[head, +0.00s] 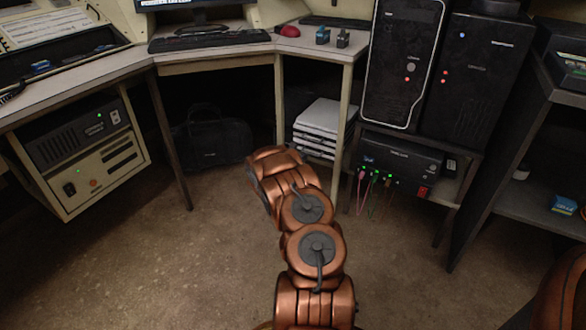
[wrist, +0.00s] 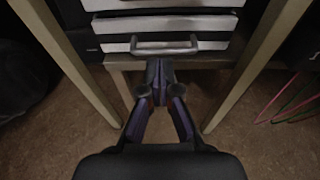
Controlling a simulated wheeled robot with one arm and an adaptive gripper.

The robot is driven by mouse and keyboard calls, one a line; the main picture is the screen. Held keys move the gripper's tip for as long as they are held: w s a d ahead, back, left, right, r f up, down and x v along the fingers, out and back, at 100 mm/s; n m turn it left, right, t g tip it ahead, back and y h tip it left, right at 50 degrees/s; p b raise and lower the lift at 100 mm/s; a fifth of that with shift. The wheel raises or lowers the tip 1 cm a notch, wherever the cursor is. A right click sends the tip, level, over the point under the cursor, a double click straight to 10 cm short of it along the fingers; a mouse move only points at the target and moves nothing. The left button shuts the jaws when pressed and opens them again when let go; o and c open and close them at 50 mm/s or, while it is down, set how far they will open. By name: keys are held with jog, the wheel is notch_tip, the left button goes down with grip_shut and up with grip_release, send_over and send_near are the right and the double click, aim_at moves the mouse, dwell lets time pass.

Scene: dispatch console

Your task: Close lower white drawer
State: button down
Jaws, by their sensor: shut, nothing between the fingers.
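The white drawers (head: 318,118) form a stack under the desk in the head view, just behind my arm. In the wrist view, the lower white drawer (wrist: 114,47) is at the top of the picture and has a grey bar handle (wrist: 165,49). How far it is pulled out I cannot tell. My gripper (wrist: 160,66) is shut and empty, with its fingertips just below the handle in the picture. Whether they touch the drawer I cannot tell. In the head view my gripper is hidden behind my copper arm.
Desk legs (wrist: 66,57) flank the drawers on both sides. Colored cables (head: 372,182) hang from a black unit (head: 400,160) to the right. A dark bag (head: 210,138) lies under the desk to the left. The brown floor in front is clear.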

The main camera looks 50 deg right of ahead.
jog(key=p+v, duration=0.3)
jog(key=v, duration=0.7)
jog(key=shift+a+p, duration=0.15)
jog(key=shift+p, duration=0.2)
